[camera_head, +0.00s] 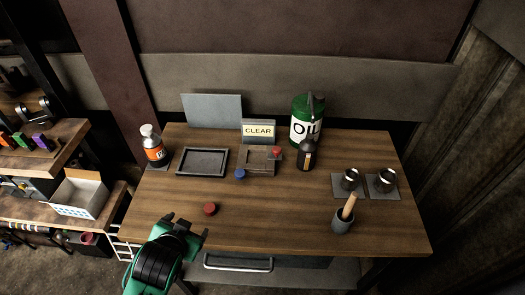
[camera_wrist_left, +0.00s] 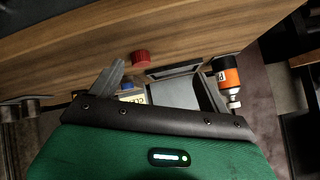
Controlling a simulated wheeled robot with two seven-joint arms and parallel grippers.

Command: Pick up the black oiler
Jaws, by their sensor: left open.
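The black oiler (camera_head: 307,155) stands upright on the wooden table, just in front of the green OIL can (camera_head: 300,128). It has a dark body, a small orange label and a thin spout rising in front of the can. I cannot make it out in the left wrist view. My left gripper (camera_head: 189,227) is at the table's front left edge, open and empty, well to the left of and nearer than the oiler. My right gripper is not in view.
A red cap (camera_head: 210,209) lies near my left gripper. Behind are a black tray (camera_head: 202,175), an orange-labelled bottle (camera_head: 154,150), a block with red and blue knobs, and a CLEAR sign (camera_head: 258,130). Metal cups and a brush pot (camera_head: 343,221) stand right. The table's front middle is clear.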

